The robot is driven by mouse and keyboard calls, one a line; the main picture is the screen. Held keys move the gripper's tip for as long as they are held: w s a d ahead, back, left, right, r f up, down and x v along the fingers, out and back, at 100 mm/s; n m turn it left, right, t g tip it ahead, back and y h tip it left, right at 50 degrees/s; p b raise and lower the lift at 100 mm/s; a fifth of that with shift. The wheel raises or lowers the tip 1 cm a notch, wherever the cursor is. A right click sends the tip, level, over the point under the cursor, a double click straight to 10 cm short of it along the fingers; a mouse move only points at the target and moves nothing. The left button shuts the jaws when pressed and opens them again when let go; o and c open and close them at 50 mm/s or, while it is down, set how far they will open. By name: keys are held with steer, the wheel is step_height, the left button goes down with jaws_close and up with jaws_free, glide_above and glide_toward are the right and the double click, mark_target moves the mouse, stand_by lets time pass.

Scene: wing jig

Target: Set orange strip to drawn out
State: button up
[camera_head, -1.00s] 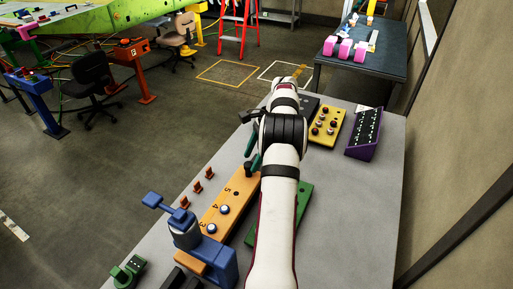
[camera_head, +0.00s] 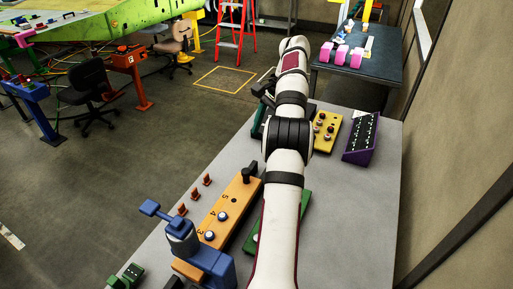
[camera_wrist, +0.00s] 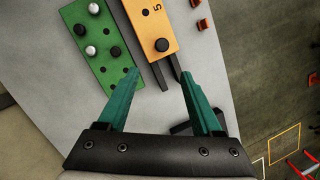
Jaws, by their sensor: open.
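The orange strip (camera_head: 230,207) lies on the grey table, with printed numbers and white-topped knobs along it. A black knob (camera_head: 249,173) stands at its far end. In the wrist view the strip (camera_wrist: 153,20) enters from the top, with the knob (camera_wrist: 162,45) near its end. Dark rails (camera_wrist: 157,76) stick out past that end. My gripper (camera_wrist: 160,73) is open and empty. Its green fingers point toward the strip's end, with the rail tips between the fingertips in the picture. No contact with the knob shows. In the head view my arm hides most of the gripper.
A green board (camera_wrist: 93,45) with black and white knobs lies beside the strip. A blue clamp-like fixture (camera_head: 185,240) stands at the near end. Small orange-brown pegs (camera_head: 195,194) line the left. A yellow box (camera_head: 325,131) and purple panel (camera_head: 361,138) sit farther back.

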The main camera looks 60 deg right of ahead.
steer(key=a+r+n+h, duration=0.2)
steer(key=a+n+h, duration=0.15)
steer(key=n, duration=0.45)
steer(key=n+h, duration=0.2)
steer(key=n, duration=0.4)
glide_toward(247, 170)
steer(key=shift+t, duration=0.3)
steer(key=x, duration=0.8)
steer(key=shift+s+f, duration=0.2)
steer(key=shift+f, duration=0.1)
steer(key=shift+a, duration=0.1)
steer(key=shift+c, duration=0.4)
jaws_close()
